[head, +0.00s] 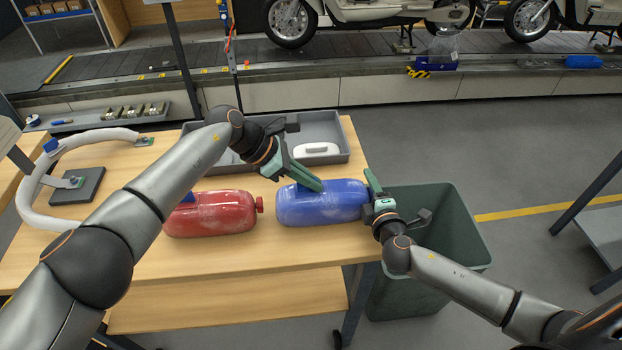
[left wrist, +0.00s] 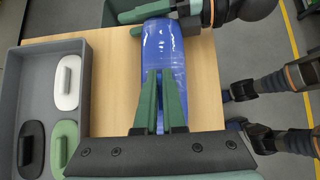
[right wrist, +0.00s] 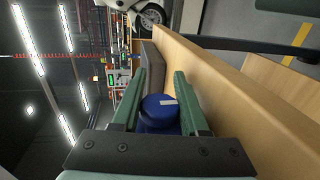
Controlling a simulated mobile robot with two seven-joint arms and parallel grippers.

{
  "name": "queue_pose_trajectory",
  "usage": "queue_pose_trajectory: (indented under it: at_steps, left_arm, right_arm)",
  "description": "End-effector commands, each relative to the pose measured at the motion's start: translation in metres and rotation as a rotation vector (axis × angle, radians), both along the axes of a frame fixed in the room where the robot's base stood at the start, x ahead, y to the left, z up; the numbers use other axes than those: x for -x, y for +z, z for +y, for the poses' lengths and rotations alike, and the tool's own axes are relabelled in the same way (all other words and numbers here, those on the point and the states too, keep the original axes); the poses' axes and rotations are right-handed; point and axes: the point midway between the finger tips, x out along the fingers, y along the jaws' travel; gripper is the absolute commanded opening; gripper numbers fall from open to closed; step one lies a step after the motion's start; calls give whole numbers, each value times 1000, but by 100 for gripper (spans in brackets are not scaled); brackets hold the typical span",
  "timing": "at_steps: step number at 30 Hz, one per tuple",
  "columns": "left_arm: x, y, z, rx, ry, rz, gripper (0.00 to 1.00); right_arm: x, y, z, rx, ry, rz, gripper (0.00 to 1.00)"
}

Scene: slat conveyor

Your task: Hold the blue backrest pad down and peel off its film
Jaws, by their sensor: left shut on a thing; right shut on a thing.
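The blue backrest pad (head: 340,210) lies on the wooden table near its right edge, its surface shiny with pale streaks of clear film (left wrist: 160,45). My left gripper (head: 318,187) reaches down onto the pad's top, its fingers (left wrist: 159,75) nearly together; what lies between them is thin and hidden, seemingly film. My right gripper (head: 374,190) is at the pad's right end. In the right wrist view its fingers (right wrist: 158,85) stand on both sides of a round blue end knob (right wrist: 158,112) with a pale mark, and they appear to touch it.
A red pad (head: 215,215) lies left of the blue one. Behind is a grey tray (head: 335,150) with a white piece (head: 316,150). An open dark green bin (head: 460,215) stands right of the table. A white curved frame (head: 35,170) lies at the left.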

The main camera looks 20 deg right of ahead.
Motion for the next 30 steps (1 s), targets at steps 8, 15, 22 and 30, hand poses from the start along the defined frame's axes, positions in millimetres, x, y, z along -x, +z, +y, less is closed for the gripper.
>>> queue_pose_trajectory:
  at_steps: [8, 15, 22, 30]
  left_arm:
    - [0, -20, 12, -41, 5, 10, 0]
    - [0, -17, 12, -41, 6, 9, 0]
    - [11, 3, 15, -38, 3, 5, 0]
    - [23, 32, 16, -30, 1, 4, 0]
  right_arm:
    - [-2, 5, 1, -4, 2, -13, 0]
    - [-2, 5, 1, -4, 1, -13, 0]
    - [-2, 3, 0, -2, -2, -10, 0]
    - [-1, 1, -1, 0, -2, -4, 0]
